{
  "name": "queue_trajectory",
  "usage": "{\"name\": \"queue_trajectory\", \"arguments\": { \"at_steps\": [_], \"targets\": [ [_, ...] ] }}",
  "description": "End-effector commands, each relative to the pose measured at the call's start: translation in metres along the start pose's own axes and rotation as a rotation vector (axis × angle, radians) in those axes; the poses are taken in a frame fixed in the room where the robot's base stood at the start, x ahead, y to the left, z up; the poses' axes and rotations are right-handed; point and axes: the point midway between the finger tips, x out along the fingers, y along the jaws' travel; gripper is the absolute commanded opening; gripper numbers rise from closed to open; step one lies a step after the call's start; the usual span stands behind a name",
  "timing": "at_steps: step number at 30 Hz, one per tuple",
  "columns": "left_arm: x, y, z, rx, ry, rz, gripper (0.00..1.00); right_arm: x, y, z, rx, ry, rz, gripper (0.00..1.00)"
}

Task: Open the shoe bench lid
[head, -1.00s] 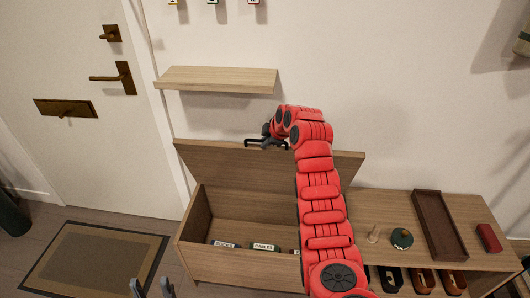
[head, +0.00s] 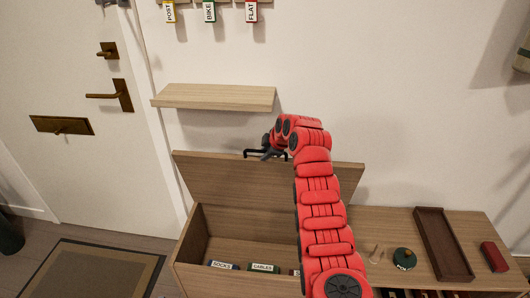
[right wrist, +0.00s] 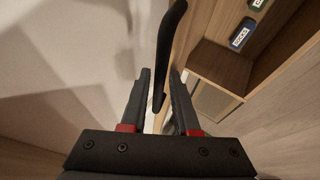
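The shoe bench lid (head: 225,180) stands raised at the back of the open left compartment, leaning near the wall. A black bar handle (head: 252,153) sits at its upper edge. My right gripper (head: 270,153) is at this handle. In the right wrist view the handle (right wrist: 168,50) runs between the two fingers of my right gripper (right wrist: 160,85), with gaps visible on both sides, so the fingers look open around it. The bench box (head: 222,281) shows its inside, with labelled items such as SOCKS (head: 222,265) and CABLES (head: 263,268). My left gripper is out of view.
A wall shelf (head: 213,97) hangs above the lid. A doormat (head: 85,270) lies left.

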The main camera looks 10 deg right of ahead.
Motion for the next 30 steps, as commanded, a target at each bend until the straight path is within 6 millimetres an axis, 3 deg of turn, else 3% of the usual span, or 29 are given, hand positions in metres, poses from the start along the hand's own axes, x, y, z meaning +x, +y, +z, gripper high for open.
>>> {"name": "queue_trajectory", "arguments": {
  "at_steps": [2, 11, 17, 25, 30],
  "targets": [
    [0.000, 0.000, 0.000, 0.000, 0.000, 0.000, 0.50, 0.000, 0.000, -0.001, 0.000, 0.001, 0.001, 0.45],
    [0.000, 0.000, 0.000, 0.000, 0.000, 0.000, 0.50, -0.002, 0.001, -0.001, -0.001, 0.003, 0.003, 0.45],
    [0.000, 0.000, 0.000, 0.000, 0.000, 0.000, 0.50, -0.015, 0.003, -0.001, 0.001, 0.003, 0.006, 0.45],
    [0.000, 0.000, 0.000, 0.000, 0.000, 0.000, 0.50, -0.059, 0.002, 0.000, -0.002, 0.000, 0.007, 0.45],
    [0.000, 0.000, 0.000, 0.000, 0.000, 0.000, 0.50, -0.102, 0.003, 0.000, -0.001, 0.002, 0.011, 0.45]
  ]
}}
